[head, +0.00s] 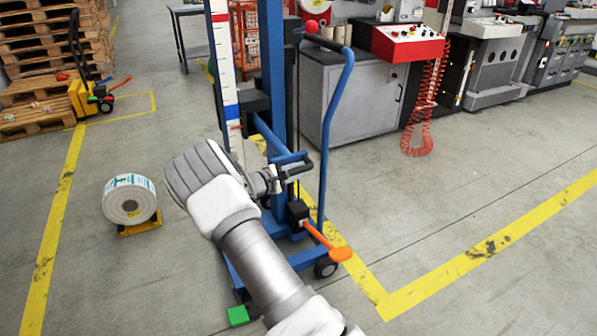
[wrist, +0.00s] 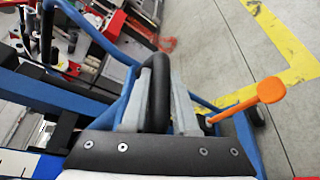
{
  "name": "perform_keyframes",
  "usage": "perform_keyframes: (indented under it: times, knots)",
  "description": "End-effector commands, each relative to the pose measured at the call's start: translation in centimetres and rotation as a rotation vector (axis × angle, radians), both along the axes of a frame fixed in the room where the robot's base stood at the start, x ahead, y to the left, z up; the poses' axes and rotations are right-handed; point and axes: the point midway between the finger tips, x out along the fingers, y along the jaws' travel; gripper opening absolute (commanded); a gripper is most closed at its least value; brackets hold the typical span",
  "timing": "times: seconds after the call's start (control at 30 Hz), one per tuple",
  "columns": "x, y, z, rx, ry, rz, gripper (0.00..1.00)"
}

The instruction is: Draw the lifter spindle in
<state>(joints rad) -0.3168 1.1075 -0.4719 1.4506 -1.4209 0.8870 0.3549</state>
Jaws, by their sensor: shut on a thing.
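The lifter is a blue wheeled frame with a tall mast (head: 271,70) and a white scale strip (head: 221,50) with red marks. My gripper (head: 281,180) is at the front of the lifter, at mid height. In the wrist view its two grey fingers (wrist: 158,108) stand on either side of a black handle bar (wrist: 159,80) and are shut on it. The handle also shows in the head view (head: 299,170). I cannot make out the spindle; my wrist and arm hide part of the lifter.
An orange-ended lever (head: 340,253) and a green pedal (head: 238,315) stick out low on the lifter. A label roll (head: 130,199) rests on a yellow cradle at left. A grey cabinet (head: 350,98) stands behind. The floor at right is clear.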

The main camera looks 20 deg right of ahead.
Motion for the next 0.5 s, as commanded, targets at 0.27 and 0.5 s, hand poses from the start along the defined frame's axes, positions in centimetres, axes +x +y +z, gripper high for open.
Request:
perform_keyframes:
  times: [0.27,0.5]
  knots:
    - [-0.58,-0.15,-0.40,-0.002,0.010,-0.012,0.36]
    - [-0.39,-0.13,-0.26,-0.002,0.007,-0.009,0.57]
